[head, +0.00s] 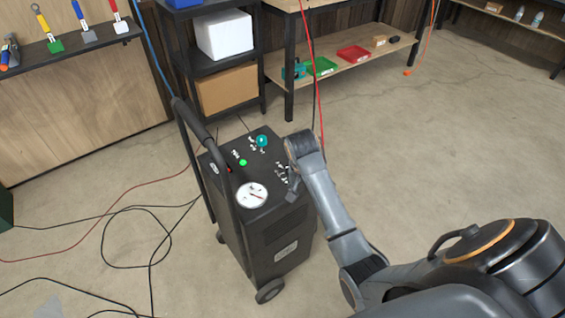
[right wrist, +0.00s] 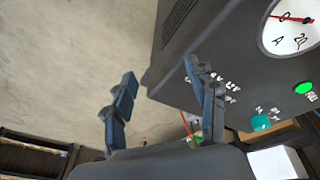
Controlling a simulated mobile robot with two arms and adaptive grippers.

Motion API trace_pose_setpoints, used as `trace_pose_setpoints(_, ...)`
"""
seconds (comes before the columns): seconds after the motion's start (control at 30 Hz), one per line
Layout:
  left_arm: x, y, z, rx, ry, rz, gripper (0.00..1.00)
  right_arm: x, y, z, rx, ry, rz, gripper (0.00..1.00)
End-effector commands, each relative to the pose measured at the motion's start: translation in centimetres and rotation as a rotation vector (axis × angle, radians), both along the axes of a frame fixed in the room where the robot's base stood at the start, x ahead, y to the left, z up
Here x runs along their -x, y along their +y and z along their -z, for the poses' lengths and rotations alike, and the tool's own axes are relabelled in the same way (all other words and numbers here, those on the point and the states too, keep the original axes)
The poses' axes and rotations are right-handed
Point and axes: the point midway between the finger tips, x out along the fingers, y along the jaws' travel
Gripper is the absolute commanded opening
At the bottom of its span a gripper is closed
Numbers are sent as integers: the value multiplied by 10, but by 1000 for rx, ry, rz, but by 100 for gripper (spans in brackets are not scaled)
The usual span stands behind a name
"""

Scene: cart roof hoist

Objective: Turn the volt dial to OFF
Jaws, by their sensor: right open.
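The dark cart (head: 290,235) has a top panel with controls. A cluster of small white labels (head: 283,170) lies at its right side, and these labels also show in the right wrist view (right wrist: 228,88). They appear to ring a dial, but the lettering is too small to read, and the knob and its setting are hard to make out. My right gripper (head: 293,188) is at this right edge of the panel. In the right wrist view my right gripper (right wrist: 160,92) is open, with one finger over the panel beside the labels and the other over the floor. My left gripper is out of view.
The panel also holds a round gauge (head: 252,195), a lit green lamp (head: 243,162) and a teal knob (head: 262,140) with labels. The cart's handle (head: 192,122) rises on the left. Shelves stand behind; cables lie on the floor at left. Floor to the right is clear.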

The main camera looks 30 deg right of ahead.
Motion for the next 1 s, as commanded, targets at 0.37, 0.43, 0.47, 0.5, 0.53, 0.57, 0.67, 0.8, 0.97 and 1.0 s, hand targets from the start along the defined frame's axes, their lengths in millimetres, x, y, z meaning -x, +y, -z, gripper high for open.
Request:
trace_pose_setpoints(0.37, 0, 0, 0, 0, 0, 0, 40, -66, -21, -56, -103, 16, 279, 57)
trace_pose_setpoints(0.43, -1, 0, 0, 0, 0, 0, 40, -80, -22, -74, -138, 23, 340, 57)
trace_pose_setpoints(0.47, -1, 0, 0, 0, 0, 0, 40, -86, -22, -81, -153, 29, 366, 57)
trace_pose_setpoints(0.5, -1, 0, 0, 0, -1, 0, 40, -92, -22, -91, -172, 36, 397, 57)
trace_pose_setpoints(0.53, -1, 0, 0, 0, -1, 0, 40, -96, -21, -98, -185, 40, 419, 57)
trace_pose_setpoints(0.57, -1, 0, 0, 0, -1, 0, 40, -100, -21, -104, -197, 46, 437, 57)
trace_pose_setpoints(0.67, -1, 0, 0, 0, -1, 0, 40, -107, -19, -117, -224, 57, 476, 57)
trace_pose_setpoints(0.8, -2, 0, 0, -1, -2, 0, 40, -109, -18, -117, -235, 66, 493, 57)
trace_pose_setpoints(0.97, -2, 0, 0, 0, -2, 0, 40, -108, -17, -93, -234, 68, 492, 57)
trace_pose_setpoints(1.0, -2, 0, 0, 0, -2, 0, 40, -108, -17, -85, -234, 68, 492, 57)
